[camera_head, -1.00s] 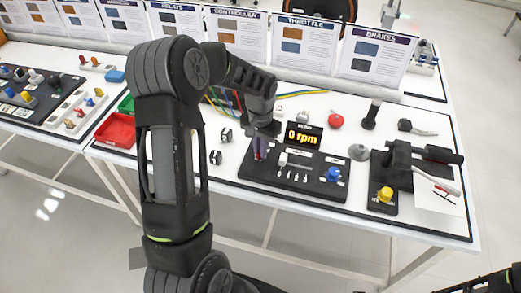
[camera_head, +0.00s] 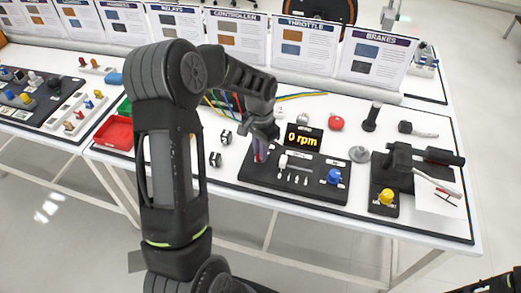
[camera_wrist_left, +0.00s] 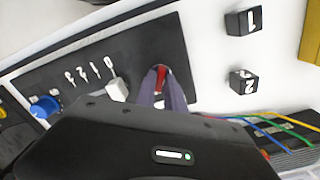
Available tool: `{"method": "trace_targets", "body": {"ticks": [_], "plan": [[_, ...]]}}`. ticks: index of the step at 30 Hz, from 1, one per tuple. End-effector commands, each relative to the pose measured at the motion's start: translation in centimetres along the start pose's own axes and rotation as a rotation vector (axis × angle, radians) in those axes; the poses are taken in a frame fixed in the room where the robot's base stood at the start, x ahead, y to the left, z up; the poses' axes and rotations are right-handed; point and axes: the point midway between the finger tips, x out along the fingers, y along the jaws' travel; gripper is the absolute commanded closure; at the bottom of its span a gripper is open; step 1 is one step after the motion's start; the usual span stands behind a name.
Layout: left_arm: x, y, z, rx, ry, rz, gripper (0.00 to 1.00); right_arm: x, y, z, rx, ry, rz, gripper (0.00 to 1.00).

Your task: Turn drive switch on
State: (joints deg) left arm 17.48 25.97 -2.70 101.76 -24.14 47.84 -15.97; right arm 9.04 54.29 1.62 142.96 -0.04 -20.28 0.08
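The dark control panel (camera_head: 310,192) lies on the table and carries a small red switch (camera_wrist_left: 161,76) near its left end. My left gripper (camera_head: 261,150) points down at this end of the panel. In the left wrist view its two purple-grey fingers (camera_wrist_left: 161,88) straddle the red switch, close on both sides. I cannot tell whether they press on it. The fingers hide the switch's lower part. Beside it are a white lever block (camera_wrist_left: 116,90), several small white markings and a blue knob (camera_head: 334,176). The display (camera_head: 303,138) reads 0 rpm. My right gripper is out of view.
Two numbered black cubes (camera_head: 215,159) stand left of the panel. A red tray (camera_head: 115,132) is farther left. Coloured wires (camera_head: 300,96) run behind. A yellow knob (camera_head: 385,196) on a black base and a pedal-like assembly (camera_head: 420,160) stand right.

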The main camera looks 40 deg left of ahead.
Motion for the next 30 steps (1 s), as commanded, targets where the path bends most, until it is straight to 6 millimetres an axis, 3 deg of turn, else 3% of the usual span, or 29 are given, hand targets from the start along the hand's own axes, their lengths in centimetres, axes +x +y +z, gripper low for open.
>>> {"method": "trace_targets", "body": {"ticks": [6, 17, 30], "plan": [[0.0, 0.0, 0.0, -0.002, 0.000, 0.000, 0.68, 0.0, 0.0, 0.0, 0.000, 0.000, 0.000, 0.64], [-0.5, 0.0, -0.1, -0.002, 0.002, 0.000, 0.68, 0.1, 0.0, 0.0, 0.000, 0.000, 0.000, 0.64], [-6.8, 0.0, -0.1, -0.003, 0.003, -0.001, 0.68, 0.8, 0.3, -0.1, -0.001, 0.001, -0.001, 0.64]]}}
